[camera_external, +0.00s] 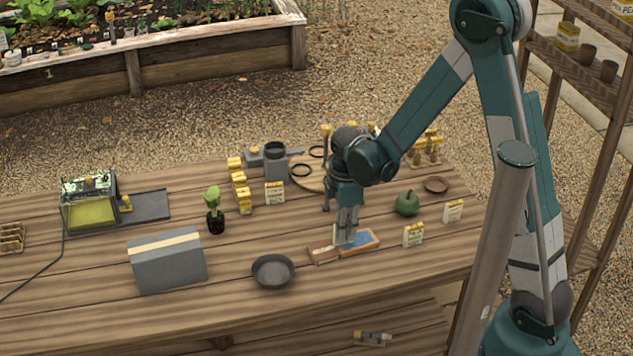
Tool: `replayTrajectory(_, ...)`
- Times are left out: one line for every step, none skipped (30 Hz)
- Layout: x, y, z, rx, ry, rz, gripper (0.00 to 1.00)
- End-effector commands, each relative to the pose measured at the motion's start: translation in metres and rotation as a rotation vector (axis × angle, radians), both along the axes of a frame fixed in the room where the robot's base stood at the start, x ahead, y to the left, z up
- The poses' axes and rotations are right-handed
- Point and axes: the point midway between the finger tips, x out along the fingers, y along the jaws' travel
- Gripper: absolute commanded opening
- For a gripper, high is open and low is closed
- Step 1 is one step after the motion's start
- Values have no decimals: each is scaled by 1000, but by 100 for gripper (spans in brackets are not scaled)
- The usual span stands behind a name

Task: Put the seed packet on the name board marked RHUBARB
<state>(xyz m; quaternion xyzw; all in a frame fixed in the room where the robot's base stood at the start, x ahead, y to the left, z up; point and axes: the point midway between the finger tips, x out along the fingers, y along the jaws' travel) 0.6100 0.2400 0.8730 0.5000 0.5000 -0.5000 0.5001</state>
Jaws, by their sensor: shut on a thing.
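My gripper (346,232) points down over the right middle of the wooden table, just above a blue-topped, wood-edged piece (364,242). It is shut on a small pale thing mostly hidden between its fingers; I cannot tell whether this is a seed packet. Small white-and-yellow cards or packets stand upright: one (414,235) to the right of the gripper, another (453,211) farther right, and one (274,193) to the left. Their print is too small to read, so I cannot tell which object is marked RHUBARB.
A reddish-brown block (323,254) lies beside the blue-topped piece. A dark bowl (273,271) and grey box (168,262) stand left. A green round object (407,203) and brown dish (436,184) are right. Yellow items and a grey pot (275,163) crowd the back. The front right tabletop is clear.

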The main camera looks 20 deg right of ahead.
Motion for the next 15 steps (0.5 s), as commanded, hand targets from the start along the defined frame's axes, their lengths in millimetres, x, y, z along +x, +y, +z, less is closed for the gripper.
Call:
replayTrajectory(0,0,-3,0,0,0,2)
replayTrajectory(0,0,-3,0,0,0,2)
replayTrajectory(0,0,-4,0,0,0,2)
replayTrajectory(0,0,-4,0,0,0,2)
replayTrajectory(0,0,-4,0,0,0,2)
replayTrajectory(0,0,-4,0,0,0,2)
replayTrajectory(0,0,-4,0,0,0,2)
replayTrajectory(0,0,-4,0,0,0,2)
replayTrajectory(0,0,-4,0,0,0,2)
replayTrajectory(0,0,-4,0,0,0,2)
replayTrajectory(0,0,-4,0,0,0,2)
replayTrajectory(0,0,-4,0,0,0,2)
replayTrajectory(0,0,-5,0,0,0,2)
replayTrajectory(0,0,-6,0,0,0,2)
replayTrajectory(0,0,-7,0,0,0,2)
